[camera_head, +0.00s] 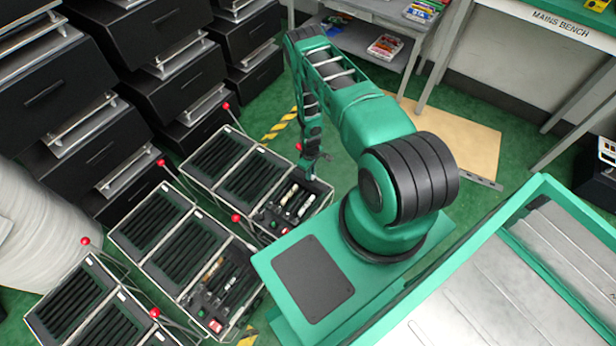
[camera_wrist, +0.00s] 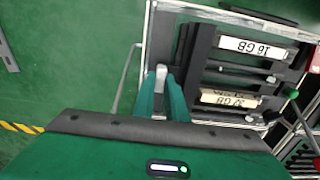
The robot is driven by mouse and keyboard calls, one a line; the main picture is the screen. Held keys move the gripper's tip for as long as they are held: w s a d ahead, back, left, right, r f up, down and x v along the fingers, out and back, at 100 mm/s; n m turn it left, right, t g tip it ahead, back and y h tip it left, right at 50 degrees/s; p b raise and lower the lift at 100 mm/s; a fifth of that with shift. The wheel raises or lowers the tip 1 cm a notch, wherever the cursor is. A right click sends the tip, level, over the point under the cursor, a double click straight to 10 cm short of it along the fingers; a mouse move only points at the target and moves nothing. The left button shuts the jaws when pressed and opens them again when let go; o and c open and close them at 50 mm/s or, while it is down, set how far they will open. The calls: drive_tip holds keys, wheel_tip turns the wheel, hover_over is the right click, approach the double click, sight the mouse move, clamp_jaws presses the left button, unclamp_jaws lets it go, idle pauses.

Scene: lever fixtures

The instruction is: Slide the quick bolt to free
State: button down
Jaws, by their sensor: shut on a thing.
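In the wrist view the two teal fingers of my gripper (camera_wrist: 162,98) are shut on a small pale metal piece (camera_wrist: 161,78), which appears to be the quick bolt's handle. It is at the near left edge of an open case. The fingers hide most of it, so I cannot tell how far the bolt is slid. In the head view my gripper (camera_head: 314,162) hangs down at the back right corner of the case (camera_head: 322,206), and the bolt is too small to make out.
Several red-knobbed levers (camera_head: 236,218) stand beside the cases. Black drawer cabinets (camera_head: 170,75) fill the left. A teal-rimmed bench (camera_head: 450,262) is at right. Green floor is open left of the gripper in the wrist view.

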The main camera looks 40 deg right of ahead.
drive_tip(key=shift+w+d, duration=0.3)
drive_tip(key=shift+d, duration=0.55)
drive_tip(key=shift+w+d, duration=0.3)
drive_tip(key=shift+d, duration=0.5)
drive_tip(key=c, duration=1.8)
unclamp_jaws()
drive_tip(key=shift+o, duration=0.2)
drive_tip(key=shift+a, duration=0.1)
drive_tip(key=shift+r, duration=0.25)
wheel_tip(320, 180, up, 10)
drive_tip(key=shift+r, duration=0.15)
